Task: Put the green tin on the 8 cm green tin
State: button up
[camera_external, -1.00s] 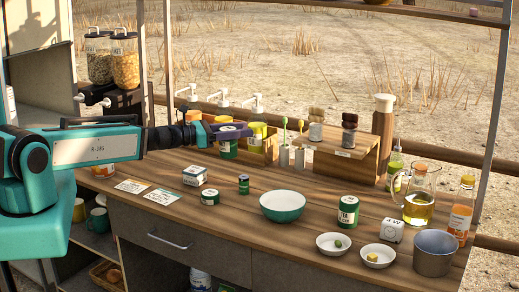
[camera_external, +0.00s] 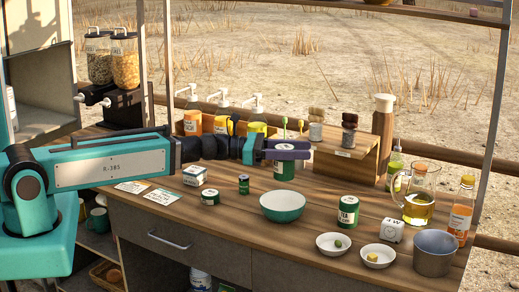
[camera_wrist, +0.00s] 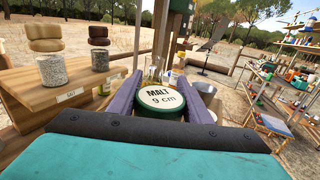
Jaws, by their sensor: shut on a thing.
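My gripper (camera_external: 287,151) is shut on a green tin (camera_external: 284,171) with a pale label, held upright above the counter. In the wrist view the tin's white lid (camera_wrist: 161,100) reads "MALT 9 cm" and sits between the two purple fingers of my gripper (camera_wrist: 160,88). A tall green tin labelled TEA (camera_external: 348,211) stands at the counter's right. A low green tin (camera_external: 210,197) and a small narrow green tin (camera_external: 244,184) stand left of the bowl. No size marking is readable on these standing tins.
A green-and-white bowl (camera_external: 283,206) stands between the small tins and the TEA tin. Two small white dishes (camera_external: 333,244), a white block (camera_external: 391,230), a metal pot (camera_external: 435,253) and a glass jug (camera_external: 420,200) crowd the right. A wooden riser (camera_external: 345,165) stands behind.

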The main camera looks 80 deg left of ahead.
jog(key=d+m+g+h+b, duration=0.1)
jog(key=d+h, duration=0.1)
jog(key=d, duration=0.6)
jog(key=shift+w+d, duration=0.4)
jog(key=shift+w, duration=0.05)
jog(key=shift+w, duration=0.1)
jog(key=w+f+p, duration=0.1)
jog(key=w+p, duration=0.3)
jog(key=w, duration=1.1)
jog(key=shift+a+f, duration=0.25)
jog(key=shift+f, duration=0.05)
jog(key=shift+w+f+p, duration=0.2)
jog(key=shift+f+p, duration=0.25)
jog(key=shift+f, duration=0.45)
jog(key=shift+w+f+p, duration=0.2)
jog(key=shift+f+p, duration=0.25)
jog(key=shift+f, duration=0.4)
jog(key=shift+f, duration=0.15)
jog(key=o, duration=1.2)
jog(key=shift+c, duration=0.2)
